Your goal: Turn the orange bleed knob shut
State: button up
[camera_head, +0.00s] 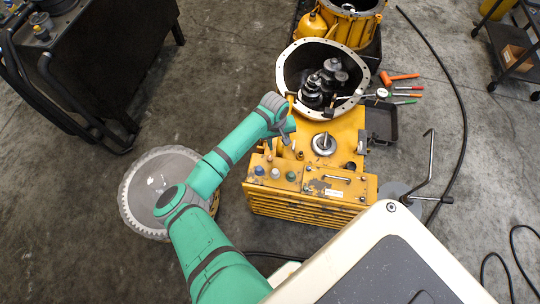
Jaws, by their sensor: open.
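My green arm reaches over the left side of a yellow transmission unit (345,160). My gripper (284,145) is small in this view, pointing down over the unit's upper left part, left of a round metal hub. It is open, and I see nothing held in it. A small orange upright piece (291,103) shows just beside my wrist, at the left edge of the bell housing; I cannot tell whether it is the bleed knob. Small orange-brown fittings (301,155) stand on the unit's top, just below my gripper. Part of the unit's top is hidden by my wrist.
An open bell housing (286,80) holding dark gears stands behind the unit. White, blue and green caps (291,176) line its front top. Hand tools (400,90) and a black tray (382,122) lie right. A large ring gear (128,200) lies on the floor left.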

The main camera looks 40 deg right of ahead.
aim_at(270, 157)
jog(key=shift+y, duration=0.5)
jog(key=a+f, duration=0.1)
jog(key=f, duration=0.2)
jog(key=w+a+f, duration=0.1)
jog(key=f, duration=0.3)
jog(key=a+f, duration=0.1)
jog(key=f, duration=0.3)
jog(key=shift+w, duration=0.35)
jog(key=shift+c, duration=0.2)
grip_shut()
